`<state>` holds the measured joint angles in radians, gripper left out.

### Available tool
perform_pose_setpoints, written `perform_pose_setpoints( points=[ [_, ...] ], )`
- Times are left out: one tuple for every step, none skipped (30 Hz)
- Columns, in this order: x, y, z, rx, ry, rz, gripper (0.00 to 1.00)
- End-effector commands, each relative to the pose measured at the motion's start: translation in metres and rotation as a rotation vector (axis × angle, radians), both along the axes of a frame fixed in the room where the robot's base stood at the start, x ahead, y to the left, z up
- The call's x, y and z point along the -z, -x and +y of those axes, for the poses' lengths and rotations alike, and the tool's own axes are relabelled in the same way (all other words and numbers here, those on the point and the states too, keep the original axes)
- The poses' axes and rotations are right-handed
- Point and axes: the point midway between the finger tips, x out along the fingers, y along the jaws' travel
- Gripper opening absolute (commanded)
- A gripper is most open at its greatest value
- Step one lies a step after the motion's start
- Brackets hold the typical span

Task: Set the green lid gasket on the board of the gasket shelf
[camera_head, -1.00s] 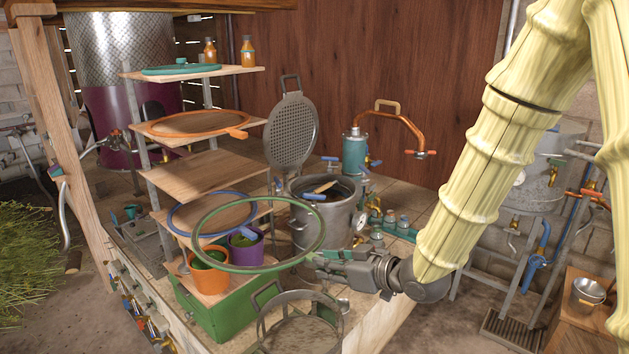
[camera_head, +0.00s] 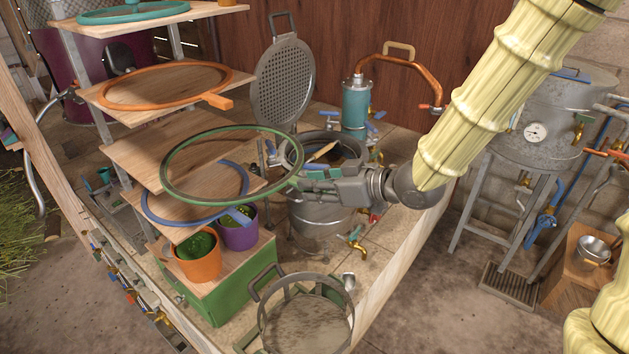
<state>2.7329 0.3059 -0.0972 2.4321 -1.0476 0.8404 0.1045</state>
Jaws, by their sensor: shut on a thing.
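The green lid gasket (camera_head: 172,157) is a large thin ring, held out to the left by my gripper (camera_head: 305,180), which is shut on its right side. The gasket shelf has several wooden boards on grey metal posts. An empty board (camera_head: 135,152) lies between the board with the orange gasket (camera_head: 111,96) and the board with the blue gasket (camera_head: 150,213). The ring's left part overlaps the empty board in the picture. Its right part extends past the board, in front of the pot. I cannot tell its exact height above the board.
A steel pot (camera_head: 325,212) stands behind my gripper, with its perforated lid (camera_head: 284,88) raised. A wire-handled basket (camera_head: 305,318) stands in front. A teal gasket (camera_head: 133,13) lies on top.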

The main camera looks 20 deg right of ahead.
Motion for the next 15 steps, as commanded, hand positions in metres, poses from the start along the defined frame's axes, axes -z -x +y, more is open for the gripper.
perform_pose_setpoints(
  points=[
    [0.002, -0.005, 0.002, -0.001, 0.001, -0.001, 0.00],
    [0.002, -0.008, 0.003, -0.001, 0.002, -0.001, 0.00],
    [0.003, -0.011, 0.005, -0.001, 0.003, 0.000, 0.00],
    [0.004, -0.014, 0.007, -0.001, 0.002, 0.001, 0.00],
    [0.004, -0.017, 0.009, -0.001, 0.001, 0.002, 0.00],
    [0.004, -0.020, 0.012, -0.002, 0.000, 0.001, 0.00],
    [0.004, -0.023, 0.013, -0.001, 0.000, 0.001, 0.00],
    [0.004, -0.025, 0.015, -0.001, 0.000, 0.001, 0.00],
    [0.004, -0.028, 0.017, -0.001, 0.001, 0.002, 0.00],
    [0.004, -0.030, 0.019, -0.002, 0.001, 0.001, 0.00],
    [0.004, -0.032, 0.021, -0.002, 0.001, 0.001, 0.00],
    [0.004, -0.035, 0.023, -0.003, 0.002, 0.001, 0.00],
    [0.004, -0.037, 0.025, -0.004, 0.002, 0.001, 0.00],
    [0.004, -0.040, 0.027, -0.003, 0.001, 0.002, 0.00],
    [0.005, -0.042, 0.029, -0.003, 0.001, 0.002, 0.00]
  ],
)
